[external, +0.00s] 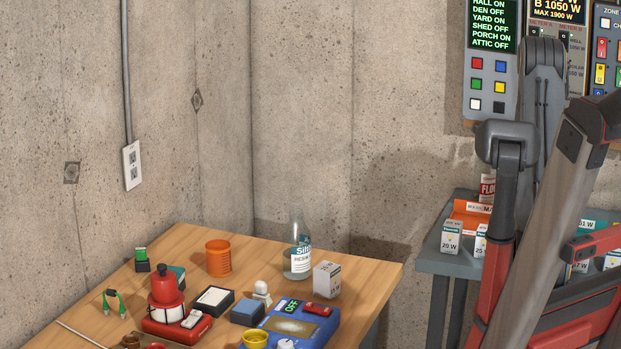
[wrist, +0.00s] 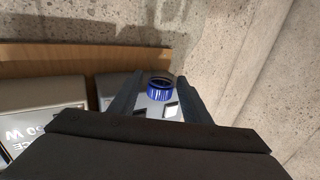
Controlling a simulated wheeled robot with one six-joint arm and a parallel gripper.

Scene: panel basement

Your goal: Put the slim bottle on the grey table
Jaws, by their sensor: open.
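My gripper (wrist: 159,88) is open in the wrist view, with one dark finger on each side of a small round thing with a blue ring (wrist: 159,94). The ringed thing looks like a cap or neck, but its lower part is hidden and I cannot tell whether it belongs to the slim bottle. In the external view a clear bottle (external: 299,262) with a white and blue label and narrow top stands upright on the wooden table. The grey table (external: 449,266) is at the right, partly behind my arm. My gripper cannot be made out in the external view.
Small lamp boxes (external: 452,238), an orange item (external: 470,216) and a red-labelled container (external: 487,187) crowd the grey table. The wooden table (external: 376,274) holds an orange cup (external: 218,258), a small box (external: 327,279) and a blue device (external: 322,328). Wall panels (external: 491,60) hang above.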

